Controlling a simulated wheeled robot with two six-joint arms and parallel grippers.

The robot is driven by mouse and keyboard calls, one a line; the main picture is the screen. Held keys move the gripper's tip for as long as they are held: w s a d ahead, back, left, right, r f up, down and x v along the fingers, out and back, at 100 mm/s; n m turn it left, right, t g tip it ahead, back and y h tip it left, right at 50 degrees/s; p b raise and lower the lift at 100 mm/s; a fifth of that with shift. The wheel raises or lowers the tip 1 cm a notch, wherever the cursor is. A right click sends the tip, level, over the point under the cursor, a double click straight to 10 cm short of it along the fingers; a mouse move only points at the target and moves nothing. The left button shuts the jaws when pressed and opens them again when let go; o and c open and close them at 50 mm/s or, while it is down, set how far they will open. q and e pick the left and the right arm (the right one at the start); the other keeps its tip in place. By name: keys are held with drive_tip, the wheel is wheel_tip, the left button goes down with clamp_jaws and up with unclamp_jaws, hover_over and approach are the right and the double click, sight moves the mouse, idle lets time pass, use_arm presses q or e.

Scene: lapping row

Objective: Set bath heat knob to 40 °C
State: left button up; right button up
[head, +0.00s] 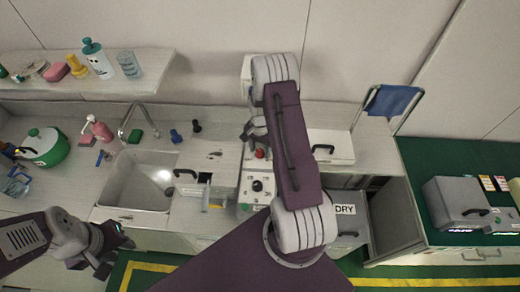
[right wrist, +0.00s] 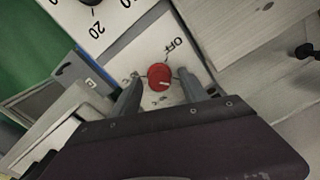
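A white control panel stands right of the sink in the head view. It carries a black dial knob (head: 257,186) with markings around it and a red knob (head: 260,154) behind it. In the right wrist view the red knob (right wrist: 160,76) has "OFF" printed beside it. My right gripper (right wrist: 160,84) is open, with a finger on either side of the red knob and visible gaps. My left gripper (head: 117,257) is open and empty, in front of the sink.
A sink (head: 138,182) with a tap lies left of the panel. A shelf (head: 150,65) with bottles hangs above. A box marked "DRY" (head: 345,210) stands right of my right arm. A green counter (head: 425,165) with a grey box is at the far right.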

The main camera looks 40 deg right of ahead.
sight(260, 151)
drive_tip(key=shift+r, duration=0.1)
wheel_tip(260, 151, up, 9)
drive_tip(key=b, duration=0.2)
drive_tip(key=shift+b, duration=0.3)
